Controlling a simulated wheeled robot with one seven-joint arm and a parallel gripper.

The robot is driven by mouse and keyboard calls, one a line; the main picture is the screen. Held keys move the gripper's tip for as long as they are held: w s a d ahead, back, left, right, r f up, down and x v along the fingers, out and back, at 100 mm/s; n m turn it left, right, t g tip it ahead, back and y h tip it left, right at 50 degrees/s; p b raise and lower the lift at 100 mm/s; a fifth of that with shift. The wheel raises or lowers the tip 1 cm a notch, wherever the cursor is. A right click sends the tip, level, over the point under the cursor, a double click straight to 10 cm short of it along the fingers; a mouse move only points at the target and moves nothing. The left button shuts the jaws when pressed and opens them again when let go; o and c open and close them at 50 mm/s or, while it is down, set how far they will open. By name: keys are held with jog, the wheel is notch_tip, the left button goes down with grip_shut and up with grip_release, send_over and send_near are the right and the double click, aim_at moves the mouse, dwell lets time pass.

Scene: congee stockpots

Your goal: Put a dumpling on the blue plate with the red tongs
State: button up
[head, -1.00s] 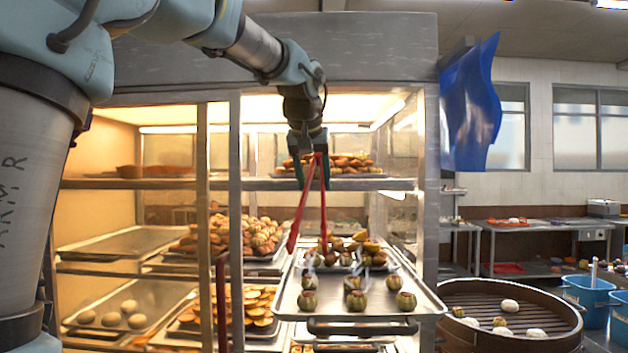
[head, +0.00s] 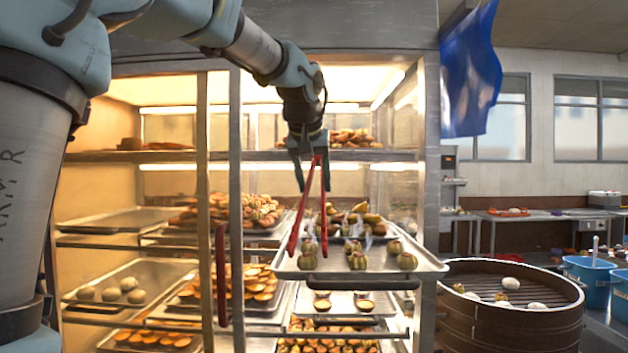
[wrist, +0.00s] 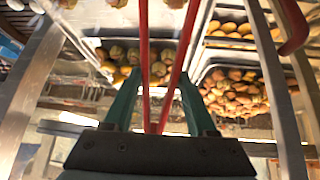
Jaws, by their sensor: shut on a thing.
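My gripper (head: 307,180) is shut on the red tongs (head: 323,195), which hang down with their arms spread apart. The tongs' tips are at the tray (head: 290,268) that juts from the warming cabinet, around or in front of a small round green-brown dumpling-like item (head: 308,246); I cannot tell whether they touch it. Similar items (head: 407,261) sit on the tray to the right. In the wrist view the tongs (wrist: 144,60) run between my green fingers, above the food. White dumpling-like buns (head: 511,283) lie in the round steamer at right. I cannot make out a blue plate.
The cabinet's metal posts (head: 236,180) and shelves (head: 100,157) stand close to the tongs. Trays of bread and pastries fill other levels. The steamer (head: 500,330) stands right, with blue tubs (head: 590,281) beyond. A blue sheet (head: 468,75) hangs upper right.

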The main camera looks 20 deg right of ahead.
jog(key=shift+f+b, duration=0.4)
jog(key=shift+f, duration=0.45)
jog(key=shift+o, duration=0.3)
grip_shut()
jog(key=shift+r, duration=0.1)
notch_tip(320, 180, up, 12)
jog(key=p, duration=1)
